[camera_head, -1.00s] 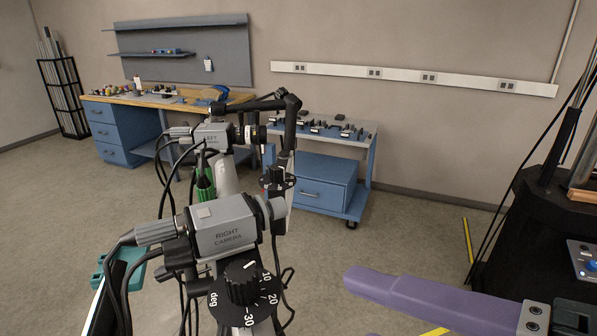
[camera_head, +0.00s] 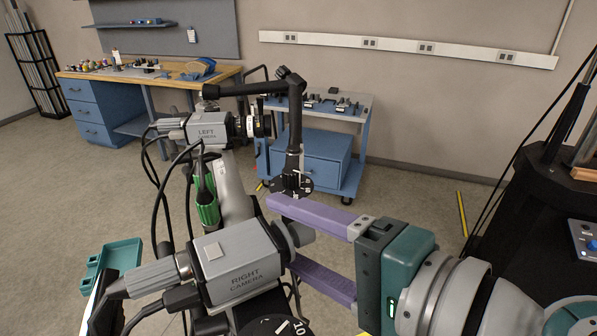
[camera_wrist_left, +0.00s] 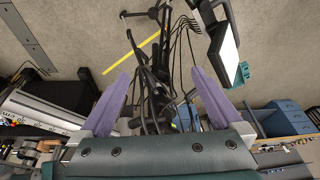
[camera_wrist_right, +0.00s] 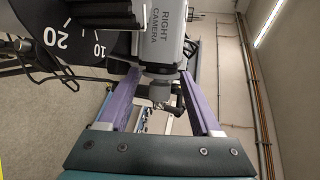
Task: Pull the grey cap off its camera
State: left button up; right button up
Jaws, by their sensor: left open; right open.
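The right camera (camera_head: 238,262) is a grey box labelled RIGHT CAMERA, low in the head view. The grey cap (camera_head: 295,234) sits on its front end, facing right; it also shows in the right wrist view (camera_wrist_right: 160,91). My right gripper (camera_head: 282,232) is open, its purple fingers reaching from the right, one on each side of the cap. In the right wrist view the fingers (camera_wrist_right: 160,95) stand apart with gaps to the cap. My left gripper (camera_wrist_left: 158,76) is open and empty in its wrist view, above floor and cables; the head view does not show it.
The left camera (camera_head: 208,132) stands behind, with a black jointed arm (camera_head: 293,120) beside it. A dial (camera_head: 280,326) sits below the right camera. Cables hang at the left. A blue cart (camera_head: 320,158) and workbench (camera_head: 160,78) stand farther back.

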jog(key=shift+w+a, duration=0.25)
jog(key=shift+f, duration=0.1)
grip_shut()
dwell(0.8)
